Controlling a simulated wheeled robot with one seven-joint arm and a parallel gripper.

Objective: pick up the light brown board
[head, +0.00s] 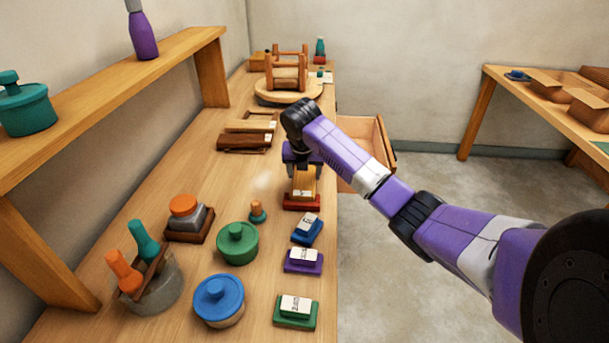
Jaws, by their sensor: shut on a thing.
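My gripper (303,168) points down over the right part of the workbench, shut on a light brown board (304,183). The board shows below the fingers, just above or touching a red block (301,203) with a white label; I cannot tell which. The upper part of the board is hidden by my gripper. Another light tan board (250,126) lies farther back on the bench, next to a dark brown one (243,142).
Blue (307,231), purple (303,262) and green (296,312) labelled blocks stand along the bench's right edge. A green lidded pot (238,243) and a blue one (219,300) are nearby. An open drawer (383,150) juts out at right. The bench's middle left is clear.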

